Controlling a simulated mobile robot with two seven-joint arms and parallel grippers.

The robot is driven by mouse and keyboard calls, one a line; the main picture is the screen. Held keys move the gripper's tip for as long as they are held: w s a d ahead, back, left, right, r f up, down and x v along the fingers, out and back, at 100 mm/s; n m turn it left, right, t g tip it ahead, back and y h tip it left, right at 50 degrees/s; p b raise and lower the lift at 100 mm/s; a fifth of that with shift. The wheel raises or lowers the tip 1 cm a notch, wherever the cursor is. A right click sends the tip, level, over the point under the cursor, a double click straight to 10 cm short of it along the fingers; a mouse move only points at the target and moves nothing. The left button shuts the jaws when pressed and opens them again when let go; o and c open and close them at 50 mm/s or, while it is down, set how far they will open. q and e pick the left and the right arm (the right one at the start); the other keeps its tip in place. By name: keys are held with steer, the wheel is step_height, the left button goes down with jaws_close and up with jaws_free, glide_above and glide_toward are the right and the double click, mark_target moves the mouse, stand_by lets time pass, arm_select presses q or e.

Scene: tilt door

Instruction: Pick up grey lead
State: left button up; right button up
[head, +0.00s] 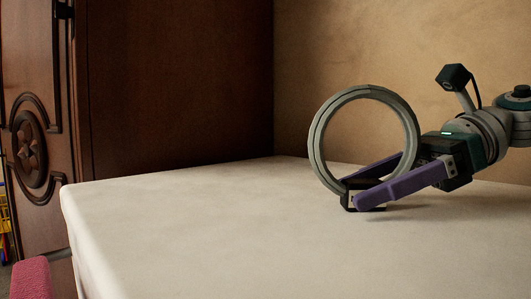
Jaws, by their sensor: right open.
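A large grey ring (316,149), the only grey loose thing in view and likely the grey lead, stands upright on the white table. A small black block (347,201) shows at its bottom. My right gripper (352,193) comes in from the right, low over the table, with its two purple fingers apart. The lower part of the ring appears to lie between the fingers; the near finger hides some of it. I cannot tell whether either finger touches it. My left gripper is out of view.
The white table (180,230) is clear in front of and left of the ring. A dark wooden cabinet (180,80) with a carved door stands behind it at the left. A pink padded thing (34,280) is at the lower left.

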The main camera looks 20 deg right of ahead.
steer(key=shift+w, duration=0.1)
steer(key=shift+c, duration=0.2)
jaws_close()
stand_by(0.5)
